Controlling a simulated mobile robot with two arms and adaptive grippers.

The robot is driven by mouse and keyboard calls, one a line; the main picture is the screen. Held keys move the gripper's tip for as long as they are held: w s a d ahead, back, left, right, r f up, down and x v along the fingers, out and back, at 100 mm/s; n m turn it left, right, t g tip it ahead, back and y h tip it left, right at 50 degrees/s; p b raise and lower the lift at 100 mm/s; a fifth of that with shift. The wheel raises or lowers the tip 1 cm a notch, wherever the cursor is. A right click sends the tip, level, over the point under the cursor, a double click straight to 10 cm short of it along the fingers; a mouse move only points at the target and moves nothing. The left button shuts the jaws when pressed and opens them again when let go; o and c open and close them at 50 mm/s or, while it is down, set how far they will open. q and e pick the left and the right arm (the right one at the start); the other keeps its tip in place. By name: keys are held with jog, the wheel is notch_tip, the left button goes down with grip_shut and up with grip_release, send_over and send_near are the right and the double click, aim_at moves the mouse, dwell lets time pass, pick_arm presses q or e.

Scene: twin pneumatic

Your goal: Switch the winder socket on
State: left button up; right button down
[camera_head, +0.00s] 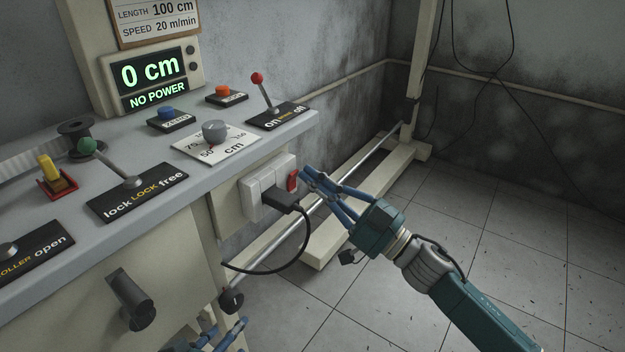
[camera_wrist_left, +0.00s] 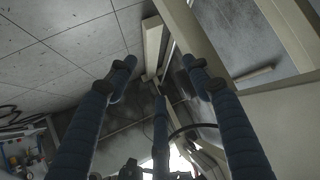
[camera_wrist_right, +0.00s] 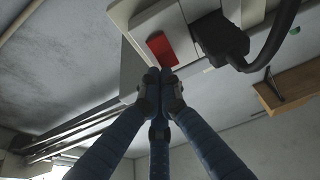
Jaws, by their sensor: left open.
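In the right wrist view the red switch (camera_wrist_right: 162,49) is straight ahead of the fingertips. My right gripper (camera_head: 308,174) has its fingers together and empty, just right of the switch; I cannot tell whether the tips touch it. My left gripper (camera_wrist_left: 158,65) is open and empty; only its blue fingers (camera_head: 230,335) show low in the head view, below the bench.
The display (camera_head: 155,80) reads "0 cm" and "NO POWER". A black cable (camera_head: 305,240) loops below the plug. The tiled floor at right is clear.

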pick_arm(q)
jog(key=shift+r, duration=0.1)
pick_arm(e)
jog(key=shift+r, duration=0.1)
jog(key=shift+w+a+r+p, duration=0.1)
jog(key=shift+r+p, duration=0.05)
jog(key=shift+p, duration=0.3)
jog(key=p, duration=0.3)
jog(key=shift+w+a+r+g+h+p, duration=0.2)
jog(key=shift+r+g+h+p, duration=0.1)
jog(key=shift+r+p, duration=0.1)
jog(key=shift+s+f+b, duration=0.1)
jog(key=shift+f+b, duration=0.2)
jog(key=shift+f, duration=0.1)
pick_arm(q)
jog(key=s+a+f+g+y, duration=0.1)
jog(key=s+f+g, duration=0.3)
jog(key=f, duration=0.5)
jog(key=shift+s+a+f, duration=0.2)
jog(key=shift+s+a, duration=0.35)
jog(key=shift+s, duration=0.3)
jog(key=shift+r, duration=0.1)
